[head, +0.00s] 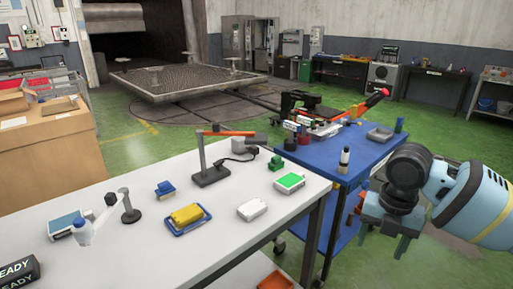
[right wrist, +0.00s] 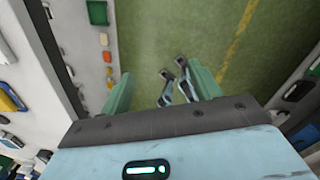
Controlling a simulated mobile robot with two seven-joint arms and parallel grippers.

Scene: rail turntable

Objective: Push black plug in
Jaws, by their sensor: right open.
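A black plug with a black cord (head: 237,155) lies on the white table near its back edge, beside a grey box (head: 250,142). The plug seems to be at the box's front, but it is too small to tell whether it is seated. My right gripper (head: 384,238) is open and empty, off the right end of the white table and well away from the plug. In the right wrist view its two green fingers (right wrist: 160,92) stand apart over the green floor. My left gripper is not in view.
The white table (head: 150,258) holds a dark stand (head: 211,176), a yellow block on a blue tray (head: 187,217), a white item (head: 252,209) and a green-topped box (head: 290,182). A blue cart (head: 372,150) stands behind its right end, near my right arm.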

